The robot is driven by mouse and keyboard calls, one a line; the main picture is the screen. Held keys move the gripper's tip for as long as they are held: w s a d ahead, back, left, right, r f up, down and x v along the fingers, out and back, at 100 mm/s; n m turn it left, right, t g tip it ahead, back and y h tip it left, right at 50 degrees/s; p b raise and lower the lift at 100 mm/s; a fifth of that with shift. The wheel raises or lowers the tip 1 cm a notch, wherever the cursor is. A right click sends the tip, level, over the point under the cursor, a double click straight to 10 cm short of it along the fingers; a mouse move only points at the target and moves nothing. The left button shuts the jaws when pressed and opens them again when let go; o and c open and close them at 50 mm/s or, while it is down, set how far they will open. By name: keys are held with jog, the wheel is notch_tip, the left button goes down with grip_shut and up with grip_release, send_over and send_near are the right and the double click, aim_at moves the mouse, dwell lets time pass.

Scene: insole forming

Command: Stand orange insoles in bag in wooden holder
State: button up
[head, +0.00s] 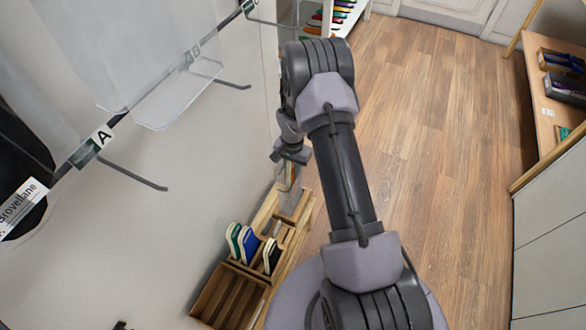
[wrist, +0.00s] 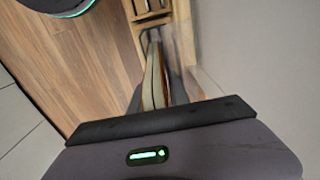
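My gripper (head: 291,156) is at the middle left of the head view, above the far end of the wooden holder (head: 229,298). It is shut on a clear bag (head: 289,193) that hangs down, with a brownish-orange edge showing inside. In the wrist view the bagged insoles (wrist: 154,78) show edge-on, as thin tan and dark layers beyond the dark gripper bar (wrist: 160,119). The holder (wrist: 140,28) shows at the top of the wrist view. I cannot tell whether the bag touches the holder.
Green, blue and dark insoles (head: 249,243) stand in the holder's middle slots. The near compartments look empty. A wall rail with hooks (head: 133,173) and clear bags (head: 178,92) is on the left. A wooden-topped cabinet (head: 549,112) stands on the right. The floor (head: 440,150) between is clear.

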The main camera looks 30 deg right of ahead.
notch_tip(320, 180, up, 18)
jog(key=p, duration=0.8)
jog(key=shift+s+f, duration=0.15)
jog(key=shift+f, duration=0.1)
